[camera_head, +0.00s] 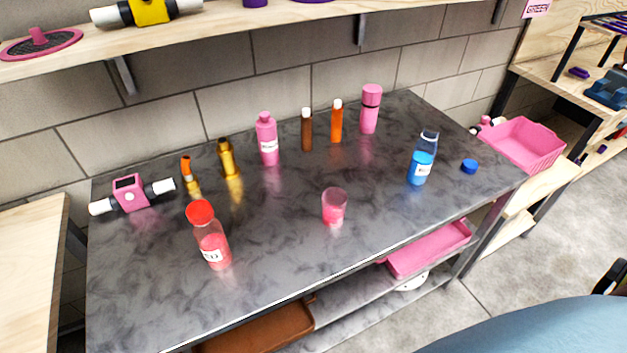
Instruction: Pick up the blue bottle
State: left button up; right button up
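The blue bottle (421,162) stands upright on the right part of the dark grey marbled table (290,268). It is clear with blue liquid in its lower part and a white label, and its top looks open. A separate blue cap (469,166) lies on the table just right of it. Neither of my grippers is in view, so I cannot see whether they are open or shut.
A red-capped bottle (209,237) and a pink cup (334,207) stand toward the front. Pink bottles (267,140), small brown and orange bottles (336,122) and a pink device (131,194) line the back. A shelf (200,35) overhangs the back. Space before the blue bottle is clear.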

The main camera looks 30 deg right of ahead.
aim_at(425, 149)
jog(key=z, duration=3.05)
jog(key=i, duration=0.7)
jog(key=u, duration=2.9)
